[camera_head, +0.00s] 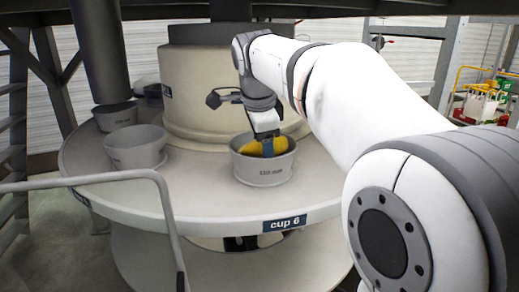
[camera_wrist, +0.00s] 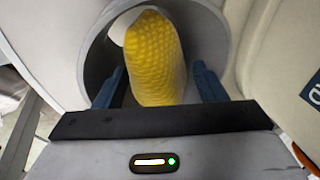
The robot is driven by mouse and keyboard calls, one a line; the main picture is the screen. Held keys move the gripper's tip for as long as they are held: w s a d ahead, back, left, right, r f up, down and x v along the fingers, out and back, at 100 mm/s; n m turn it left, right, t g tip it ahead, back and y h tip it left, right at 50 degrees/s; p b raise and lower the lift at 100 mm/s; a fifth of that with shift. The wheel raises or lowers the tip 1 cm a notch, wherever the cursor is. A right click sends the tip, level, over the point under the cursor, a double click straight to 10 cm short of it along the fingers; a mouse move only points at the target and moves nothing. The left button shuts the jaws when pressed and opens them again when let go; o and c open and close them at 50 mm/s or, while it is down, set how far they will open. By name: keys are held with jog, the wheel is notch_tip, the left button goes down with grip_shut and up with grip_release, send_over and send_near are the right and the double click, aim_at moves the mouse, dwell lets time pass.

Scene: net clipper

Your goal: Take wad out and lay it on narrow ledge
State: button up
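The yellow, bumpy wad (camera_head: 279,145) sits inside a grey cup (camera_head: 263,172) on the round cream table, above a "cup 6" label. It also shows in the wrist view (camera_wrist: 154,60), with the cup's rim (camera_wrist: 97,62) around it. My gripper (camera_head: 266,152) reaches down into the cup from above. Its blue fingers (camera_wrist: 160,80) stand on both sides of the wad, open, with a visible gap at the right finger. The lower part of the wad is hidden. I cannot tell which surface is the narrow ledge.
A cream drum (camera_head: 192,90) rises at the table's centre, behind my gripper. A grey handrail (camera_head: 165,198) stands at the front left. The table between the cups is clear.

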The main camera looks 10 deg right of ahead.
jog(key=c, duration=0.5)
jog(key=shift+c, duration=0.2)
jog(key=shift+r, duration=0.15)
